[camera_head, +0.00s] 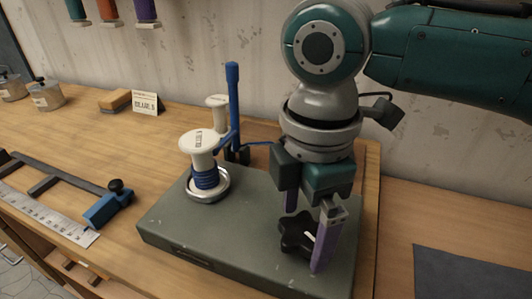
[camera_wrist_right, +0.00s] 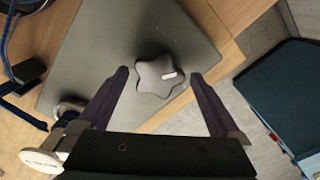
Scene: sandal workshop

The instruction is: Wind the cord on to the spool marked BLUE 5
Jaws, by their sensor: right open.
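A white spool (camera_head: 197,142) with blue cord (camera_head: 205,177) wound round its core stands upright in a metal ring on a grey-green box (camera_head: 175,222). Its top has a small marking that I cannot read surely. A card (camera_head: 146,103) behind reads BLUE 5. A black lobed knob (camera_head: 293,238) with a pale mark is on the box's right part. My right gripper (camera_head: 304,241) is open, pointing down, with a purple finger on either side of the knob. In the wrist view the knob (camera_wrist_right: 160,75) lies between the fingertips, with small gaps. My left gripper is not in view.
A blue upright post (camera_head: 233,95) stands behind the spool, with blue cord (camera_head: 262,143) running right from it. A second white spool (camera_head: 217,101) is behind. A ruler (camera_head: 45,213) and a blue-ended slide (camera_head: 107,208) lie left. A dark mat (camera_head: 447,274) lies right.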

